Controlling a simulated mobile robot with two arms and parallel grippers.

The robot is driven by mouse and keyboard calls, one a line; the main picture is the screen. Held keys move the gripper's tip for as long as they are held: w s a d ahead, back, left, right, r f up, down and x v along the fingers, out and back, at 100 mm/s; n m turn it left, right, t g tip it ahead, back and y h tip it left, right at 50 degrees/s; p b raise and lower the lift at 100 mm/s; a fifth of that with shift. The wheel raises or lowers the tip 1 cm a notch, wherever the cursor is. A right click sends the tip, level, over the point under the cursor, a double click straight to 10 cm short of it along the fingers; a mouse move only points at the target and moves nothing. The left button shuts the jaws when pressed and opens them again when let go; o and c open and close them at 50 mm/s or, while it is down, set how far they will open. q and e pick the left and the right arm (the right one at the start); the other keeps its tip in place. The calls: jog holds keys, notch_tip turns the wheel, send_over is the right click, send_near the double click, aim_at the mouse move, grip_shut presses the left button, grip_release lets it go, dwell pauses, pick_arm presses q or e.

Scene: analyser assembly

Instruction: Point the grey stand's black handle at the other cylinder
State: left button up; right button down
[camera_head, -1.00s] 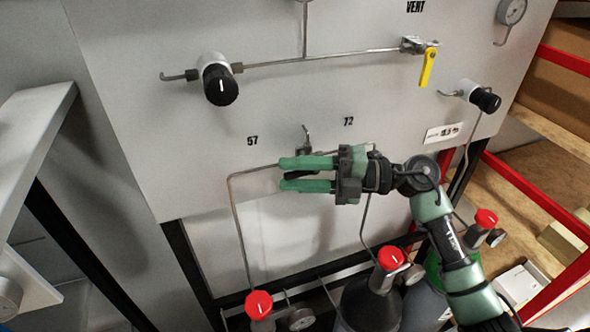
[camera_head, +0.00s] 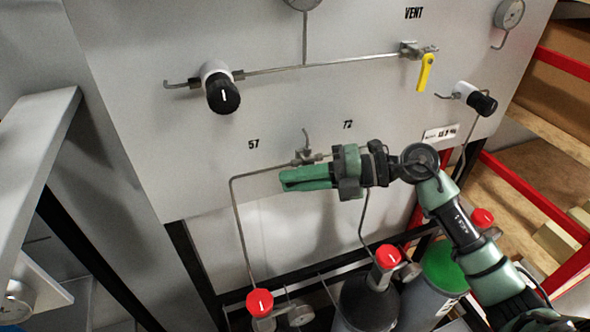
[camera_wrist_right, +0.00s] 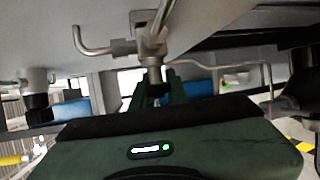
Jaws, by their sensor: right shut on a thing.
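The grey stand's panel (camera_head: 140,100) carries a small metal valve (camera_head: 304,150) between the labels 57 and 72. My right gripper (camera_head: 284,180) lies in front of the panel just below this valve, with its green fingers pointing left and closed together. In the right wrist view the valve's metal body (camera_wrist_right: 152,45) stands right above the fingers (camera_wrist_right: 160,92). The fingers are shut on the black handle, which they hide, so its direction cannot be told. A dark cylinder (camera_head: 366,305) with a red cap stands below. Another red cap (camera_head: 260,302) shows at the lower left. My left gripper is out of view.
Thin pipes run from the valve down to both sides. A yellow lever (camera_head: 426,72), a left black knob (camera_head: 223,96) and a right black knob (camera_head: 482,103) sit on the panel. A green cylinder (camera_head: 440,268) and a red-framed shelf (camera_head: 535,195) stand at the right.

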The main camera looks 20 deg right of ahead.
jog(key=h+p, duration=0.1)
jog(key=n+h+p, duration=0.1)
jog(key=f+h+p, duration=0.1)
jog(key=h+p, duration=0.1)
jog(key=shift+d+g, duration=0.4)
jog(key=d+r+n+t+h+b, duration=0.1)
jog(key=d+n+h+b, duration=0.2)
jog(key=h, duration=1)
jog(key=d+r+n+t+h+b, duration=0.1)
jog(key=d+n+h+b, duration=0.3)
jog(key=h+b, duration=0.6)
jog(key=h, duration=0.4)
jog(key=shift+w+t, duration=0.15)
jog(key=shift+t, duration=0.15)
